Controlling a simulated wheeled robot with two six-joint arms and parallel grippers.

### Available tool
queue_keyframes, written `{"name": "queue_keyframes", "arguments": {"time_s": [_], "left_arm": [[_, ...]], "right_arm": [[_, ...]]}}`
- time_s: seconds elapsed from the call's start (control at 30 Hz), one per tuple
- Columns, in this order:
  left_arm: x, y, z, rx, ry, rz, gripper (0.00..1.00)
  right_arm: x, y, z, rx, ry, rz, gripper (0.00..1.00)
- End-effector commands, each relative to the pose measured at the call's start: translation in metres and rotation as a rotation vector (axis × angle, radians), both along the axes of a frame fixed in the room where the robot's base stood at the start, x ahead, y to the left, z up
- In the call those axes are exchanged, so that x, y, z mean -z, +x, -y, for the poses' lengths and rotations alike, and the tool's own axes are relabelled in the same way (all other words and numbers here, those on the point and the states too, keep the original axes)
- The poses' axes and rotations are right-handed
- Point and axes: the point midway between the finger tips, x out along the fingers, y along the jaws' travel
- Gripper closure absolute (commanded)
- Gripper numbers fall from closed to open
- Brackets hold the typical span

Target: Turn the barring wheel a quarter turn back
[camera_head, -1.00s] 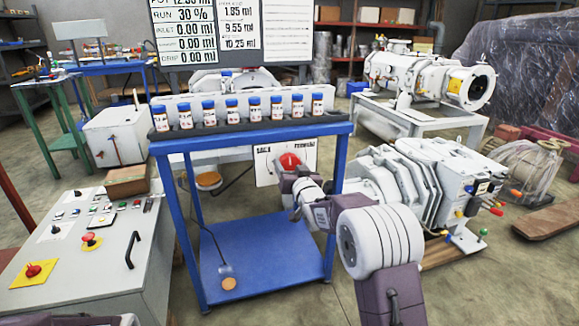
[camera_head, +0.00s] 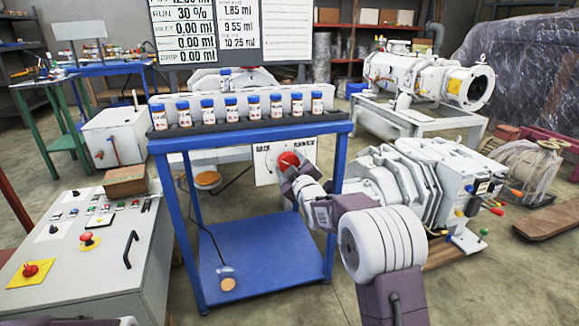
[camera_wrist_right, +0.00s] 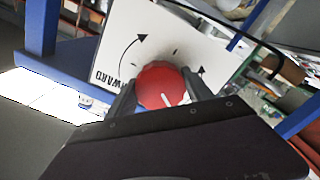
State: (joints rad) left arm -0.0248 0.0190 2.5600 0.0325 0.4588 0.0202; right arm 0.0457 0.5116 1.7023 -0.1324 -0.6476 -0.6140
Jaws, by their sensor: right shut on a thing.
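The red barring wheel (camera_head: 288,160) sits in front of a white sign plate (camera_head: 264,165) with arrows and lettering, under the top of the blue bench. In the right wrist view the red wheel (camera_wrist_right: 160,84) lies between the two dark fingers, with a white mark on its face. My right gripper (camera_wrist_right: 163,90) is shut on the wheel, one finger at each side. In the head view my right gripper (camera_head: 290,168) is small and partly covers the wheel. My left gripper is not in view; only a bit of an arm shows at the bottom left edge.
Several blue-capped vials (camera_head: 254,107) stand in a row on the blue bench (camera_head: 185,146) above the wheel. A grey control desk (camera_head: 95,262) stands at the left. A white ribbed machine (camera_head: 420,180) stands close to the right of my arm.

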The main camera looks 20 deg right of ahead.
Motion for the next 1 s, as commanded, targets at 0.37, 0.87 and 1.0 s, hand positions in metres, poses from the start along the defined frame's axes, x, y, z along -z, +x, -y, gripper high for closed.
{"name": "queue_keyframes", "arguments": {"time_s": [0.37, 0.87, 1.0], "left_arm": [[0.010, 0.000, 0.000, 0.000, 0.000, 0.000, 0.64], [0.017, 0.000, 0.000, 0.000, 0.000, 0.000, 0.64], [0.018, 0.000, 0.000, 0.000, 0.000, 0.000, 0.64]], "right_arm": [[0.002, 0.000, 0.000, 0.000, -0.330, 0.010, 0.81], [0.000, 0.000, 0.000, -0.001, -0.566, 0.018, 0.81], [0.000, 0.000, 0.000, -0.002, -0.585, 0.018, 0.81]]}}
